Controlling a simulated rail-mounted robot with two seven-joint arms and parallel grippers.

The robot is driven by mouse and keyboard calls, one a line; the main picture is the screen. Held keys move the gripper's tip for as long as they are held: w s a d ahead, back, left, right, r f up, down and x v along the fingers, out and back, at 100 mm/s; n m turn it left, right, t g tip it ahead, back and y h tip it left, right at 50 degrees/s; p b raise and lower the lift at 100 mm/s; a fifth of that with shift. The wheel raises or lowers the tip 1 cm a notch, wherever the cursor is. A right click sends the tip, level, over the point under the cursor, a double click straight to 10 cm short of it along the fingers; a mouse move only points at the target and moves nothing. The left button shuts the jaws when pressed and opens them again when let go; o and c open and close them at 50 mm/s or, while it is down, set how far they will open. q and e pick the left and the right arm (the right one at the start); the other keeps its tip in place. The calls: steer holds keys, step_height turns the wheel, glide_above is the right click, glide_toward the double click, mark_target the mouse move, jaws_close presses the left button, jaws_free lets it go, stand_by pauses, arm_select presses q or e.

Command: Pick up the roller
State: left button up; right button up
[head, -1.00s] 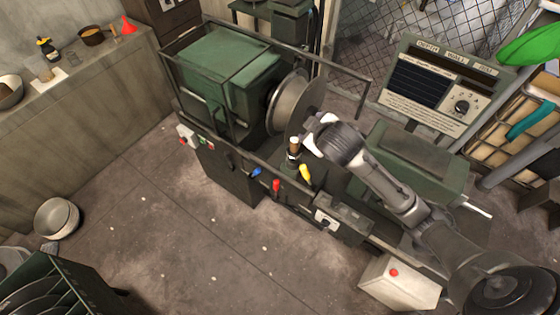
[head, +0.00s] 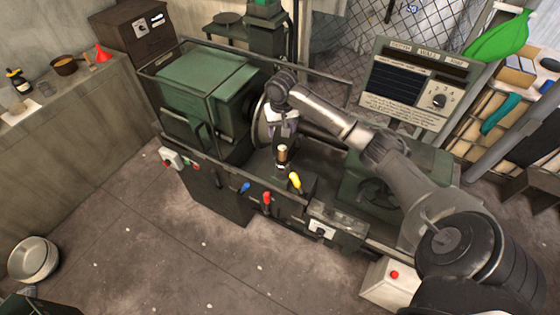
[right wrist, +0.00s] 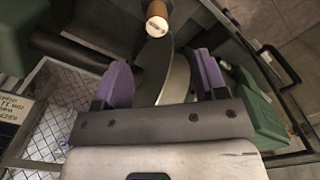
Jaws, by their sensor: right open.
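The roller (head: 282,154) is a small upright cylinder with a tan, wood-coloured top, standing on the green lathe (head: 205,85) in front of the round spinning plate (head: 262,122). It also shows at the top of the right wrist view, where the roller (right wrist: 157,18) has a pale end and brown side. My right gripper (head: 282,136) is just above and behind the roller in the head view. In the right wrist view its two purple fingers (right wrist: 162,75) are wide apart with nothing between them, and the roller lies beyond their tips. My left gripper is not in view.
Blue, red and yellow levers (head: 266,198) stand along the lathe's front, close to the roller. A control panel (head: 416,85) stands behind on the right. The floor in front is clear around a metal bowl (head: 33,260).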

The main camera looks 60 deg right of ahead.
mark_target(282, 148)
step_height(282, 148, down, 8)
steer(key=shift+r, duration=0.15)
steer(key=shift+s+d+f, duration=0.1)
steer(key=shift+d+f, duration=0.05)
steer(key=shift+f, duration=1.2)
steer(key=shift+d+f, duration=0.1)
steer(key=shift+f, duration=1.2)
jaws_close()
